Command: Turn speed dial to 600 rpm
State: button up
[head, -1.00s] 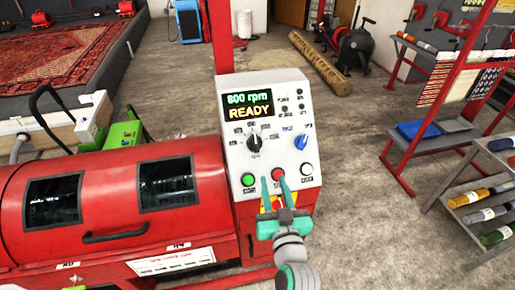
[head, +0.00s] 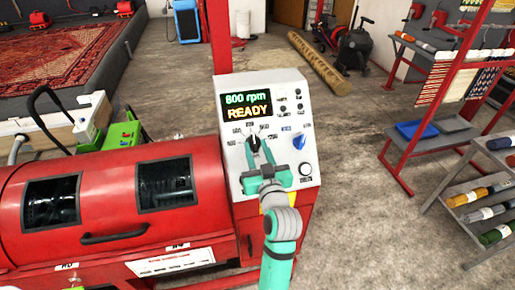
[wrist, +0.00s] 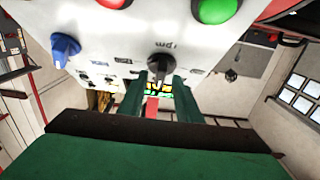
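The black speed dial (head: 253,144) is on the sloped white control panel (head: 235,165) of the red machine. The display (head: 247,105) above it appears to read "800 rpm" and "READY". My gripper (head: 257,146) is at the panel, its two teal fingers apart, one on each side of the dial. In the wrist view, the dial (wrist: 160,66) sits between the fingertips of my gripper (wrist: 160,86), with a gap seeming to show beside it. Whether the fingers touch the dial is unclear. My gripper hides the lower panel.
A blue knob (head: 299,143) is just right of the dial, and it also shows in the wrist view (wrist: 65,48). Green (wrist: 216,10) and red (wrist: 112,3) buttons show in the wrist view. Concrete floor is clear right of the machine.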

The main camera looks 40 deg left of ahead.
jog(key=shift+w+a, duration=0.1)
jog(key=shift+a, duration=0.2)
jog(key=shift+c, duration=0.7)
grip_shut()
jog(key=shift+w+d+n, duration=0.15)
jog(key=shift+w+n, duration=0.05)
jog(key=shift+n, duration=0.1)
jog(key=n, duration=0.1)
jog(key=n+g, duration=0.1)
jog(key=n+g+y, duration=0.1)
jog(key=shift+w+d, duration=0.3)
jog(key=shift+w, duration=0.05)
jog(key=n+g, duration=0.2)
jog(key=n+g+y, duration=0.1)
jog(key=n, duration=0.2)
jog(key=shift+s+a+g, duration=0.1)
jog(key=shift+a+g, duration=0.05)
jog(key=shift+g, duration=0.25)
jog(key=shift+n+g, duration=0.4)
jog(key=shift+n, duration=0.7)
